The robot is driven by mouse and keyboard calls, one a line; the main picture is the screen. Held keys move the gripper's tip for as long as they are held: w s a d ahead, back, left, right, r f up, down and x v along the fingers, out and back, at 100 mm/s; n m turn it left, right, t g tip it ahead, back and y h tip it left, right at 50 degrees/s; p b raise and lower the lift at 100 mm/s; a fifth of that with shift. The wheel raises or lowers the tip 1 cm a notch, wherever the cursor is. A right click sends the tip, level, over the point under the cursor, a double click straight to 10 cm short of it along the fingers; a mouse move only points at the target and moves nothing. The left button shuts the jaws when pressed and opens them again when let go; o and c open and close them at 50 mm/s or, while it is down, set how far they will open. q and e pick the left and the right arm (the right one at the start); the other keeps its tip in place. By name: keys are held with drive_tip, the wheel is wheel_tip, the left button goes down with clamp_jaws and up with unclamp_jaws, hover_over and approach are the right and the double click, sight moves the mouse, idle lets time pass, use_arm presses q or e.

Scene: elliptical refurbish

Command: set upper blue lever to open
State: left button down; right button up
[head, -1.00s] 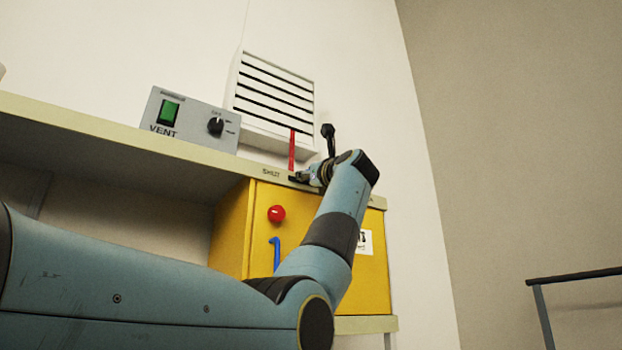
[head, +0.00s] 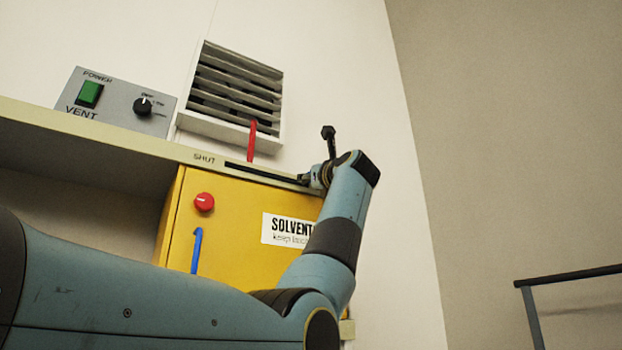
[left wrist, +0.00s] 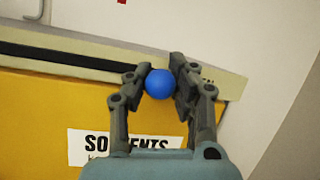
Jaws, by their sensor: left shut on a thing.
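The upper blue lever's round blue knob (left wrist: 159,83) sits between the fingers of my left gripper (left wrist: 160,76), which is shut on it in the left wrist view. It is at the right part of the dark slot (head: 262,173) in the shelf's front edge, and the slot's left end is marked SHUT. In the head view my left gripper (head: 310,179) is at the right part of this slot and the knob is hidden. The vent louvre (head: 234,92) on the wall has tilted slats with gaps between them. My right gripper is not in view.
Below the shelf is a yellow solvents cabinet (head: 235,215) with a red knob (head: 205,202) and a lower blue handle (head: 197,250). A red lever (head: 252,141) stands before the louvre. A grey vent box (head: 117,103) stands on the shelf. A rail (head: 567,276) is far right.

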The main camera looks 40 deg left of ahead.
use_arm(q)
drive_tip(key=shift+d, duration=0.1)
drive_tip(key=c, duration=1.6)
unclamp_jaws()
drive_tip(key=o, duration=0.6)
drive_tip(key=shift+w+d, duration=0.15)
drive_tip(key=shift+w, duration=0.2)
drive_tip(key=shift+s, duration=0.2)
drive_tip(key=v, duration=1.2)
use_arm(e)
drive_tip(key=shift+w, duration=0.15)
